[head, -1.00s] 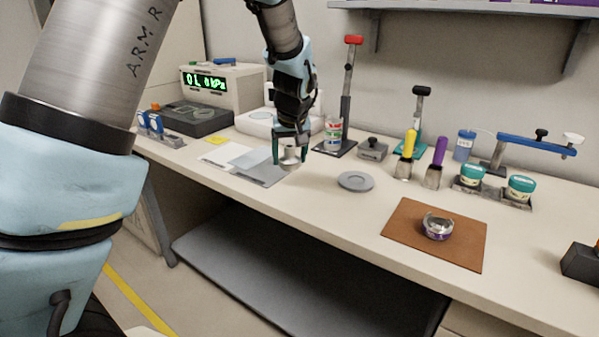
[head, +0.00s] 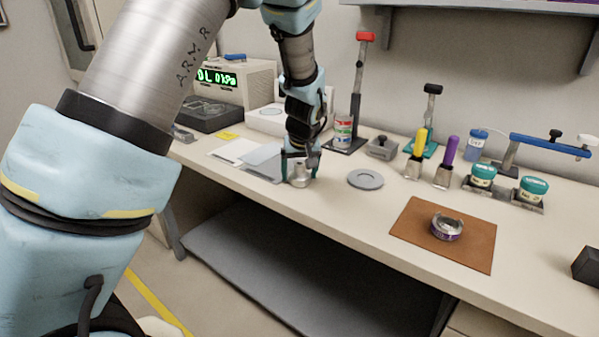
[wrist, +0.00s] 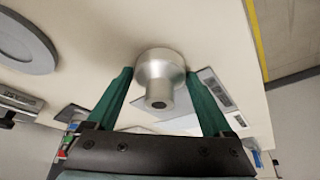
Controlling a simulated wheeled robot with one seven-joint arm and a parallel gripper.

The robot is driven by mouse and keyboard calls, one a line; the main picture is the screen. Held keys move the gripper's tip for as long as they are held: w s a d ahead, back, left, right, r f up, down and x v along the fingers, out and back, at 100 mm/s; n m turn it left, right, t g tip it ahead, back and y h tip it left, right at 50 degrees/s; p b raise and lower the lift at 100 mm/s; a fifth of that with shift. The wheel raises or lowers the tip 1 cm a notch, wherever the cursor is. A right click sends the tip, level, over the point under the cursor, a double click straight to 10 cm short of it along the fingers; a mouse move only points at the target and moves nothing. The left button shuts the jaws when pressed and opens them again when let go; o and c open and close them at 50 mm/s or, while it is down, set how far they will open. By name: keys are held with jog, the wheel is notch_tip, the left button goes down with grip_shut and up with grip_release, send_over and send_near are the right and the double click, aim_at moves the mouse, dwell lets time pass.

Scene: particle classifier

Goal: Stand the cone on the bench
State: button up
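The cone (head: 300,176) is a small silvery metal piece near the bench's front edge, between the fingers of my gripper (head: 300,167). In the wrist view the cone (wrist: 160,76) shows its narrow neck with a dark hole toward the camera and its wide part away, toward the bench. The two green fingers of my gripper (wrist: 160,72) lie against opposite sides of the wide part. The cone looks upright and low over the bench (head: 345,210); I cannot tell whether its base touches the top.
A round grey disc (head: 366,179) lies right of the cone. Grey and white sheets (head: 262,160) lie to its left. A brown mat (head: 420,245) holds a metal ring (head: 446,227). Behind stand a can (head: 343,131), a red-topped stand (head: 359,85) and a grey block (head: 382,148).

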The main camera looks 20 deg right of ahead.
jog(key=shift+o, duration=1)
jog(key=shift+r, duration=0.25)
jog(key=v, duration=1.2)
jog(key=s+a+f+n+g, duration=0.1)
jog(key=a+f, duration=0.1)
jog(key=a, duration=1.1)
jog(key=a+f+n+g, duration=0.1)
jog(key=a+f, duration=0.2)
jog(key=a, duration=1.1)
jog(key=s+a+f+y, duration=0.1)
jog(key=s+a, duration=0.5)
jog(key=a, duration=0.2)
jog(key=shift+f+g+b, duration=0.25)
jog(key=shift+g+b, duration=0.05)
jog(key=shift+b, duration=0.1)
jog(key=shift+a+r, duration=0.15)
